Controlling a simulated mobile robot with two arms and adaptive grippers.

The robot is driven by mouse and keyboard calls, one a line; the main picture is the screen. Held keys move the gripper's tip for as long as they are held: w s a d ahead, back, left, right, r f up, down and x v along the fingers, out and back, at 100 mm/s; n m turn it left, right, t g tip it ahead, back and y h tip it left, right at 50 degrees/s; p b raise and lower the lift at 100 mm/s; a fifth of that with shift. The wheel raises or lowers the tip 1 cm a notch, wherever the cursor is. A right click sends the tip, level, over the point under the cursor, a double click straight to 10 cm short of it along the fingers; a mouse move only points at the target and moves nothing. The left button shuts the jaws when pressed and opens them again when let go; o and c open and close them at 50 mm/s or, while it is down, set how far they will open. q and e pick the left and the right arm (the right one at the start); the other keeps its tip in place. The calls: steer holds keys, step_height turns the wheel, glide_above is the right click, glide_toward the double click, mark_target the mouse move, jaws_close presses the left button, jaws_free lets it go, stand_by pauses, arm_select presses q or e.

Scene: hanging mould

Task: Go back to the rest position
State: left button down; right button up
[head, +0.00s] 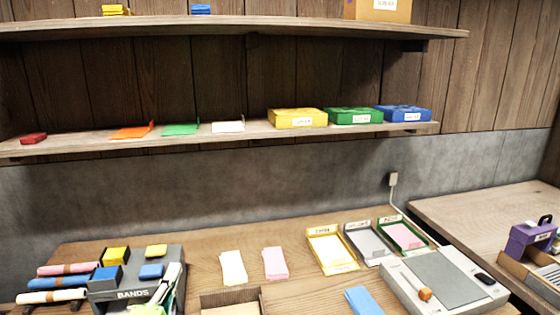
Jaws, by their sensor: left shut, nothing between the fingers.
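My right gripper is not in view.
Rolls (52,296) lie left of the holder. White slips (233,267), pink slips (275,263), labelled trays (332,250) and a grey device (445,279) stand to the right. A lower shelf (245,134) carries boxes above the table. Bare wood (205,252) lies behind the slips.

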arm_select(q)
steer(key=s+a+f+n+g+y, duration=0.25)
steer(key=s+f+n+g, duration=0.95)
steer(key=s+f, duration=0.8)
steer(key=s+d+f+n+g+h, duration=0.1)
steer(key=s+d+f+n+g, duration=0.15)
steer(key=s, duration=0.35)
steer(key=s+d+f+n+g+h, duration=0.1)
steer(key=s+d+f+g, duration=0.1)
steer(key=s+d+f, duration=0.35)
steer(key=s+a+f, duration=0.1)
steer(key=s+f, duration=0.1)
steer(key=f, duration=1)
steer(key=s+a+f, duration=0.1)
steer(key=s+f, duration=0.1)
steer(key=f, duration=1)
steer(key=s+a+f+g, duration=0.2)
steer(key=s+a+f, duration=0.1)
steer(key=s+f, duration=1.2)
steer(key=shift+s+f, duration=0.35)
steer(key=shift+s, duration=0.3)
